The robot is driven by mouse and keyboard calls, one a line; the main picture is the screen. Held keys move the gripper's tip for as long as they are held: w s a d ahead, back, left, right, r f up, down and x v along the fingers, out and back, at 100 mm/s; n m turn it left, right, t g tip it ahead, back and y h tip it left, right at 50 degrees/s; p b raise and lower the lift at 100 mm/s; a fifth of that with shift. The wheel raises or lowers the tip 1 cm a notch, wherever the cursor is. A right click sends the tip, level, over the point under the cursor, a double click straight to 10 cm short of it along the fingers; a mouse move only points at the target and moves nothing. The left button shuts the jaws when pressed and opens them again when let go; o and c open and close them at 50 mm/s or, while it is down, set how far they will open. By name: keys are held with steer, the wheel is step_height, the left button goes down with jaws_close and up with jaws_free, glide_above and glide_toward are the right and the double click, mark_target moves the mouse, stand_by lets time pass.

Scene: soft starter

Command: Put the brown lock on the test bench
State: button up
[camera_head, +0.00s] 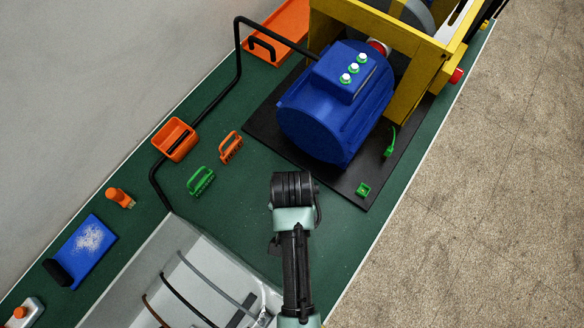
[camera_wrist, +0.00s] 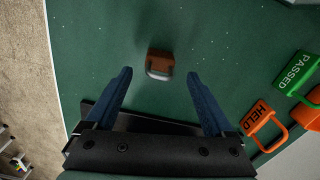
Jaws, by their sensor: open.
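The brown lock (camera_wrist: 160,60) lies on the green bench top (camera_wrist: 235,45) in the wrist view, its grey shackle towards me. My gripper (camera_wrist: 160,75) is open and empty, with its blue fingers spread wide on either side of the line to the lock. The lock appears beyond the fingertips, with nothing touching it. In the head view my arm hangs over the green bench top (camera_head: 240,215), and the lock and the fingers do not show there. Which part is called the test bench is not marked.
A blue motor (camera_head: 320,120) stands on a black plate (camera_head: 262,128) beside a yellow frame (camera_head: 400,38). An orange tag (camera_head: 230,148) and a green tag (camera_head: 201,181) lie left of my arm. A grey bin (camera_head: 150,262) with cables is at lower left.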

step_height(320, 180, up, 8)
steer(key=shift+f, duration=0.1)
steer(key=w+a+r+n+t, duration=0.1)
steer(key=w+r+t, duration=0.8)
steer(key=w+r, duration=0.75)
steer(key=w+r+n+t, duration=0.1)
steer(key=w+r+t, duration=0.2)
steer(key=r, duration=0.5)
steer(key=w+r+t, duration=0.2)
steer(key=r+t, duration=0.1)
steer(key=r, duration=0.6)
steer(key=s+r+n+t, duration=0.1)
steer(key=s+r+t, duration=0.3)
steer(key=r, duration=0.6)
steer(key=s+r+n+t, duration=0.1)
steer(key=s+r+t, duration=0.3)
steer(key=r, duration=0.7)
steer(key=s+d+r+n+t, duration=0.1)
steer(key=s+r+t, duration=0.3)
steer(key=r, duration=0.7)
steer(key=shift+s+r, duration=0.1)
step_height(320, 180, down, 4)
steer(key=b, duration=0.4)
steer(key=shift+r, duration=0.1)
